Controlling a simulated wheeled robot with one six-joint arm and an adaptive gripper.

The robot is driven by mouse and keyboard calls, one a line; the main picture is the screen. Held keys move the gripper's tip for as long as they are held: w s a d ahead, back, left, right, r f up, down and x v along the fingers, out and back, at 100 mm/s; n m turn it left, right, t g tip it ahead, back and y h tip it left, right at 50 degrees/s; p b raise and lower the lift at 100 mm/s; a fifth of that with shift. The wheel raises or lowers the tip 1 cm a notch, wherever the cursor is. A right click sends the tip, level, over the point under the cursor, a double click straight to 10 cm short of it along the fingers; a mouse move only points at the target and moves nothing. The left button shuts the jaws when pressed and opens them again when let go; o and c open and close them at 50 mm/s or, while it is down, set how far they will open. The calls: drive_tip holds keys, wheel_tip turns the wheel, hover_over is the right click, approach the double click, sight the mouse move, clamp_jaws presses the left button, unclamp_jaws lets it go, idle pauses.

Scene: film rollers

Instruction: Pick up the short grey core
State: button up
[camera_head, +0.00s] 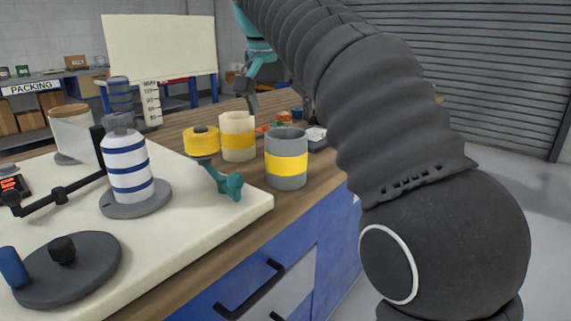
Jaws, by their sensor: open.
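The short grey core (286,176), a hollow grey cylinder with a yellow band, stands upright on the wooden bench top near its front edge. A cream core (238,123) with a similar yellow band stands just behind it to the left. My gripper (254,102), teal with grey fingers, hangs above and beyond the cores, apart from both. It is open, and I see nothing in it. My black-sleeved arm hides part of the gripper and the bench to the right.
A teal clamp handle (229,186) and a yellow roll (201,141) sit left of the cores. A white-and-blue roller (128,170) stands on the cream board (190,215). Small red, orange and dark items (284,117) lie behind the grey core.

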sight(288, 148)
drive_tip(key=shift+s+b+x, duration=0.15)
drive_tip(key=shift+b+x, duration=0.55)
drive_tip(key=shift+x, duration=1.65)
drive_tip(key=shift+s+b+x, duration=0.15)
drive_tip(key=shift+b+x, duration=0.5)
drive_tip(key=shift+x, duration=1.75)
drive_tip(key=shift+d+f, duration=0.1)
drive_tip(key=c, duration=1.1)
